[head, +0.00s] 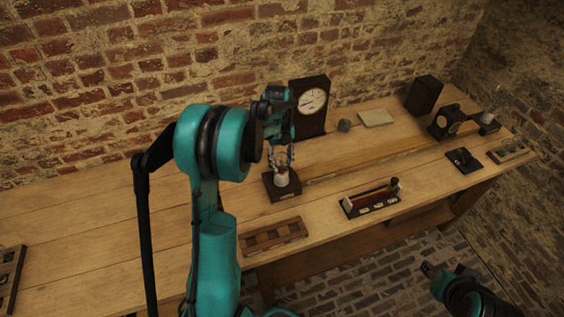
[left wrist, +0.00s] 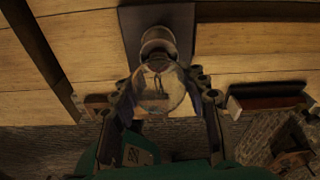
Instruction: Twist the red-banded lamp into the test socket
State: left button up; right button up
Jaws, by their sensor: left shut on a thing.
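My left gripper (head: 280,156) points down over the test socket, a dark square base (head: 284,192) with a pale round holder (head: 282,179). It is shut on a clear glass lamp (left wrist: 163,92), with a finger on each side of the bulb in the left wrist view. The lamp lines up with the holder (left wrist: 157,40), and its lower end meets or overlaps it; I cannot tell how deep it sits. The red band cannot be made out. My right gripper (head: 432,271) is at the lower right, off the bench; its jaws are too small to read.
A dark gauge (head: 311,104) with a white dial stands behind the socket. A wooden tray (head: 272,236) and a dark rack (head: 370,199) lie in front. Black devices (head: 447,122) stand at the bench's right end. The bench's left part (head: 90,220) is mostly clear.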

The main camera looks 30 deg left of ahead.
pick_arm(q)
jog(key=m, duration=0.3)
jog(key=shift+m, duration=0.3)
jog(key=o, duration=1.1)
jog(key=shift+c, duration=0.2)
